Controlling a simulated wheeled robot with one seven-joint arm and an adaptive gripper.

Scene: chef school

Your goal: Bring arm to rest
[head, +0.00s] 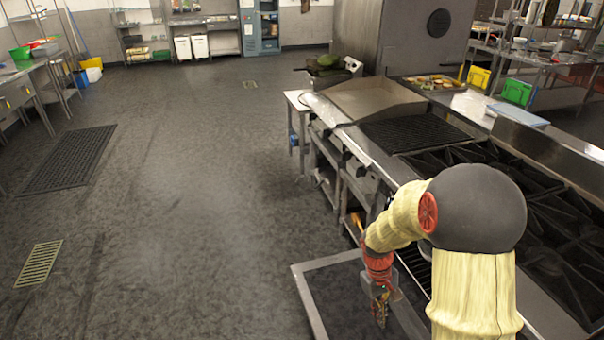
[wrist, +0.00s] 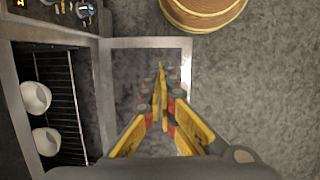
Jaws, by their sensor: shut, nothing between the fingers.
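My gripper (head: 381,302) hangs low at the end of my bent arm, in front of the stove line in the head view. In the wrist view my gripper (wrist: 160,80) shows yellow and red fingers brought together at the tips. It is shut and holds nothing. Beneath it is the open oven door (wrist: 145,44), a metal-framed panel that lies folded down from the range. The same oven door shows in the head view (head: 308,300), partly hidden by my arm.
The stove range (head: 430,135) runs along the right, with burners and a griddle. In the wrist view an oven rack (wrist: 63,90) holds two white round items (wrist: 36,97). Open floor (head: 200,200) lies to the left, with a dark floor mat (head: 70,158) and a drain grate (head: 40,263).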

